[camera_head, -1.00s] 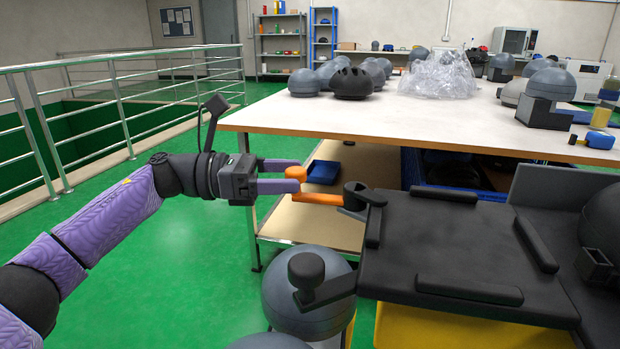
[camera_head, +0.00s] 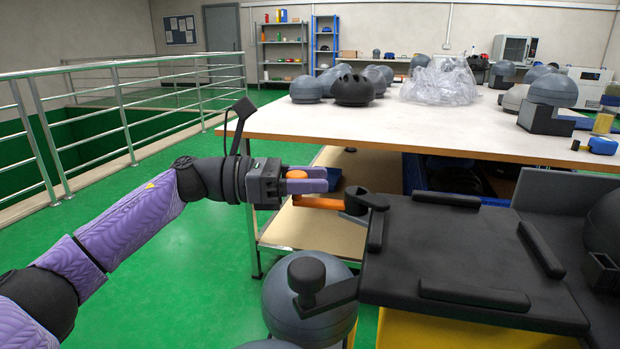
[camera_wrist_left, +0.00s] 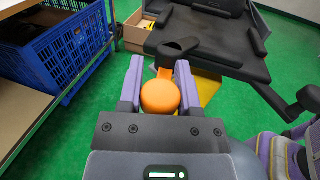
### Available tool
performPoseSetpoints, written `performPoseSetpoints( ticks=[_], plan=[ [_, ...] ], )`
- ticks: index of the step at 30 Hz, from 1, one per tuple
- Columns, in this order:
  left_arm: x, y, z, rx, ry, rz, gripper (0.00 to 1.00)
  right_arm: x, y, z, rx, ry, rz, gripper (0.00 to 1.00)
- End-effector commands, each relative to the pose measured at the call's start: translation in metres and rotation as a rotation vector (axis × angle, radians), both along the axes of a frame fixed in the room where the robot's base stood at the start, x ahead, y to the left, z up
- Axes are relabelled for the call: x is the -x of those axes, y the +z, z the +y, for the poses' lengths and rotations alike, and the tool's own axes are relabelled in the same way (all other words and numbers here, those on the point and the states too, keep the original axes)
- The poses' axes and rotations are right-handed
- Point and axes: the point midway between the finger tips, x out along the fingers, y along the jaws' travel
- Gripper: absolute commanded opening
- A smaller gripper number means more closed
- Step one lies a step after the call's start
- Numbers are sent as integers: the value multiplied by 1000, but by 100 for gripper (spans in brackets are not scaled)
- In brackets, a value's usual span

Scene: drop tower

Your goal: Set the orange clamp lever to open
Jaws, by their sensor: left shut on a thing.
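The orange clamp lever (camera_head: 318,203) sticks out to the left from a black pivot (camera_head: 357,200) at the corner of a dark plate (camera_head: 450,255). My left gripper (camera_head: 308,180) is at the lever's outer end. In the left wrist view the lever's round orange knob (camera_wrist_left: 160,97) sits between the two purple fingers of my left gripper (camera_wrist_left: 160,85), with the arm of the lever running on to the black pivot. The fingers are closed on the knob and hide part of it in the head view. My right gripper is not in view.
A white table (camera_head: 400,130) with grey domes and a clear plastic bag (camera_head: 440,82) stands behind. A grey dome (camera_head: 305,300) and a black knob (camera_head: 306,273) are below, near the plate. A blue crate (camera_wrist_left: 62,45) is at left in the wrist view.

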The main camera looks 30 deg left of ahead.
Motion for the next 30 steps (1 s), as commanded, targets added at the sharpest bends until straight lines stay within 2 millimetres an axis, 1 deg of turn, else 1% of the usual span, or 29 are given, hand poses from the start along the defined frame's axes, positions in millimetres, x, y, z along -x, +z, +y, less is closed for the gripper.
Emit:
performPoseSetpoints(
  ticks=[15,30],
  plan=[
    [0,0,0,-1,1,0,0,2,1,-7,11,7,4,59],
    [0,0,0,-1,1,0,0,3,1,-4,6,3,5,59]
  ],
)
